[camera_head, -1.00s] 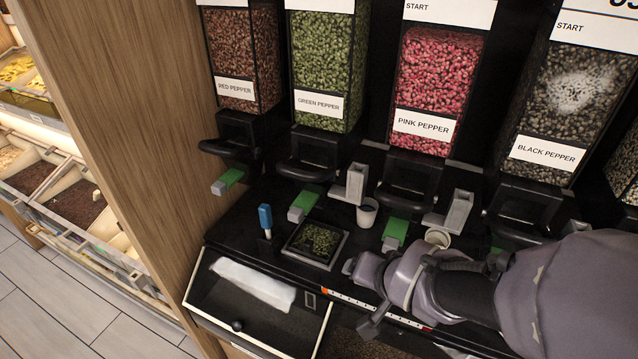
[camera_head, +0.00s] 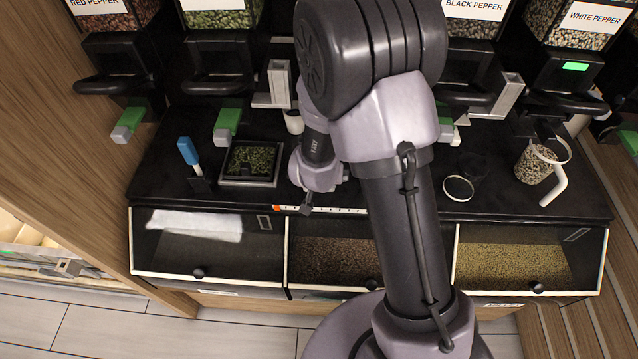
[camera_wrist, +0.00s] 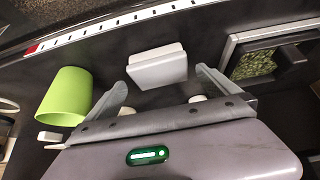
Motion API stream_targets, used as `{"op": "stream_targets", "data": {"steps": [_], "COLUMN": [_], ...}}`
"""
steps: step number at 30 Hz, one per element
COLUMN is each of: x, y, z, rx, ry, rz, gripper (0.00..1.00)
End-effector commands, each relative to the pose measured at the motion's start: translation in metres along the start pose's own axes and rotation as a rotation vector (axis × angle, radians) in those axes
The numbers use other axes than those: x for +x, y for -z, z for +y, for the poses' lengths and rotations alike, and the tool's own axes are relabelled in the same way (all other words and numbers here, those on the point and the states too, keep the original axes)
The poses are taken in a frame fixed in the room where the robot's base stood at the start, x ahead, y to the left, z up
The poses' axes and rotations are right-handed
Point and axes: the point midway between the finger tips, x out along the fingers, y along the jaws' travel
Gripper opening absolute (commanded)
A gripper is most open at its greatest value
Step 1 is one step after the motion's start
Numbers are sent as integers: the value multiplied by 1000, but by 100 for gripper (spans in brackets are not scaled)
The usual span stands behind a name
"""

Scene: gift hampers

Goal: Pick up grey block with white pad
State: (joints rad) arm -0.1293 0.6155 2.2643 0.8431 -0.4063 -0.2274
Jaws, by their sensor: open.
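A pale grey block with a whitish upper layer (camera_wrist: 157,65) lies on the black counter in the wrist view. My gripper (camera_wrist: 162,77) is open, with one finger to the left of the block and one to the right. Gaps show between the fingers and the block, so it is not gripped. I cannot tell how high the fingertips are above the counter. In the head view my gripper (camera_head: 306,200) is partly seen below my arm, and the block is hidden there.
A green cup (camera_wrist: 66,97) stands left of my gripper in the wrist view. A framed tray of green pepper (camera_head: 249,180) and a blue-handled tool (camera_head: 188,152) are at left in the head view. Pepper dispensers line the back; drawers (camera_head: 205,262) line the front. A pepper-filled container (camera_head: 532,165) stands at right.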

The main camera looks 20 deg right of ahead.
Motion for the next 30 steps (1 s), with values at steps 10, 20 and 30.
{"op": "stream_targets", "data": {"steps": [10, 20, 30], "x": [20, 20, 11], "y": [0, 0, 5], "z": [0, 0, 0], "rx": [1, 1, 2], "ry": [0, 0, 0], "rz": [-1, -1, 0], "gripper": [100, 41, 41]}}
